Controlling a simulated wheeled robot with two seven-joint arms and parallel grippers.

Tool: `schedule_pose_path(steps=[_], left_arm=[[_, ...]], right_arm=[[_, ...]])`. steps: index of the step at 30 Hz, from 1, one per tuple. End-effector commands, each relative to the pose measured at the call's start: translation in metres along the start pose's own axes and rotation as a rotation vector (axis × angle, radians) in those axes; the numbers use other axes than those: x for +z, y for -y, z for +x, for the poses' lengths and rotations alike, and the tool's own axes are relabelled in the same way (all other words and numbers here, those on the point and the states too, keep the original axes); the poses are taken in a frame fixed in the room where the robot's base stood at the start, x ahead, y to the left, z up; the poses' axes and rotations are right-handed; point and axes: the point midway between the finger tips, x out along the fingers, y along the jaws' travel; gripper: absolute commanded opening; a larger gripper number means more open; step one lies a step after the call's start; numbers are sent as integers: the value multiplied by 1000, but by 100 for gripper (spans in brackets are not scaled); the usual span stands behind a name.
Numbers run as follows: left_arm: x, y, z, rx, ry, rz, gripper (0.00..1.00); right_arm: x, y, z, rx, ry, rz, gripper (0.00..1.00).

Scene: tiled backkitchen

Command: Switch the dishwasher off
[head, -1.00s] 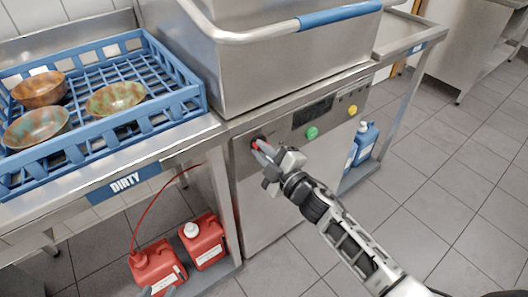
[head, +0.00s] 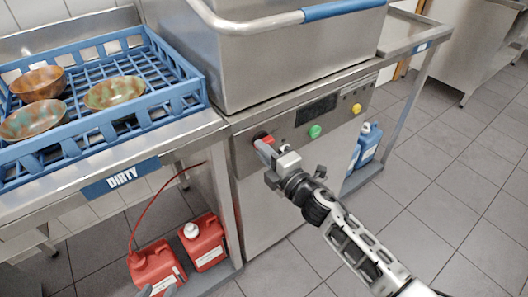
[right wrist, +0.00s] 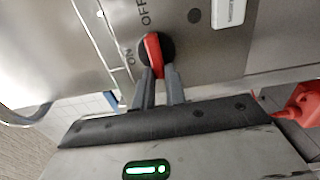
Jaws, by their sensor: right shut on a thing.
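The dishwasher (head: 270,200) is a steel machine with a front control panel. Its red switch handle (head: 266,140) sits on a black round base at the panel's left; it also shows in the right wrist view (right wrist: 153,52). ON and OFF are printed beside it there. The handle's upper end points roughly towards OFF in that picture. My right gripper (head: 264,149) is shut on the handle's lower end, its two fingers (right wrist: 159,84) on either side.
The panel also has a dark display (head: 316,110), a green button (head: 315,131) and a yellow button (head: 356,108). A blue rack (head: 105,130) with bowls stands on the left counter. Red canisters (head: 204,242) stand below it, a blue canister (head: 368,143) at right. The floor in front is clear.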

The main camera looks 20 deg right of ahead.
Motion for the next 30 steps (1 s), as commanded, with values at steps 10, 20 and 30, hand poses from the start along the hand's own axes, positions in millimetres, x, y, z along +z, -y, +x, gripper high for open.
schedule_pose_path(steps=[10,20,30], left_arm=[[2,0,0,-1,4,-1,36],[4,1,0,-1,9,0,36],[5,1,1,0,9,1,36]], right_arm=[[0,1,-1,-3,-1,-9,0],[0,1,0,-2,0,-7,35],[0,2,-33,-4,-1,-5,35]])
